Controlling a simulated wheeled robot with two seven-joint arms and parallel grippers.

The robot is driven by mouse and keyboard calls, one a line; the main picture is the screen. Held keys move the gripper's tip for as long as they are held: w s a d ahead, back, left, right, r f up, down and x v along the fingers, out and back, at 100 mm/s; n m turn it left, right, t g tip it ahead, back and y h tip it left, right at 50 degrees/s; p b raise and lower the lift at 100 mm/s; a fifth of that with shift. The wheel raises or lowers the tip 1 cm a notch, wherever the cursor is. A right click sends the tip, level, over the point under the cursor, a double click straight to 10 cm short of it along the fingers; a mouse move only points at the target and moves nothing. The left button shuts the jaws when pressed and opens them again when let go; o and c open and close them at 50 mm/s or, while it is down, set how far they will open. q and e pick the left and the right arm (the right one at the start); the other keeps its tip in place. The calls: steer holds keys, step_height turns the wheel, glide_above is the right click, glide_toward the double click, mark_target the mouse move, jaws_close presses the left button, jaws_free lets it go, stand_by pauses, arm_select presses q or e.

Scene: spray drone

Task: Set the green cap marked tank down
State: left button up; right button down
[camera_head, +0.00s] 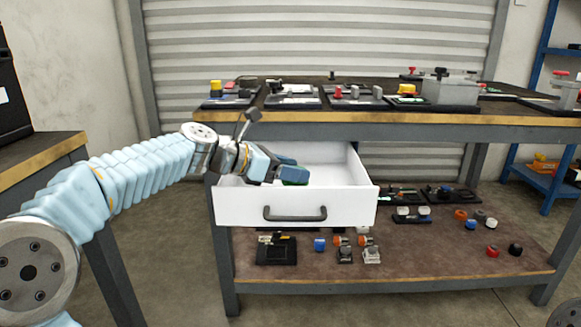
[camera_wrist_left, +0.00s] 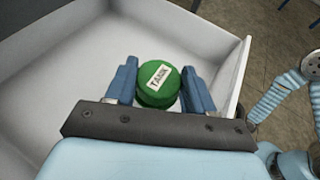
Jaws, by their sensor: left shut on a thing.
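The green cap (camera_wrist_left: 158,86) with a white label reading TANK shows in the left wrist view. It is between the two blue fingers of my left gripper (camera_wrist_left: 160,88), which is shut on it. In the head view the left gripper (camera_head: 287,170) is over the open white drawer (camera_head: 240,208), and the green cap (camera_head: 294,175) shows dark at the fingertips. The drawer's floor around the cap looks bare. I cannot tell whether the cap touches the floor. My right gripper is not in view.
The drawer hangs open under a workbench (camera_head: 400,132) carrying several fixtures and a grey metal box (camera_head: 450,92). The lower shelf (camera_head: 420,262) holds several caps and small parts. The drawer's walls stand close around the left gripper. A blue rack (camera_head: 535,178) stands at the right.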

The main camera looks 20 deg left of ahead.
arm_select(q)
steer(key=o, duration=1.1)
steer(key=shift+c, duration=0.2)
steer(key=shift+r, duration=0.35)
steer(key=shift+r+p, duration=0.4)
steer(key=shift+r, duration=0.15)
steer(key=p+v, duration=0.2)
steer(key=v, duration=0.9)
steer(key=shift+s+a, duration=0.25)
steer(key=shift+a, duration=0.1)
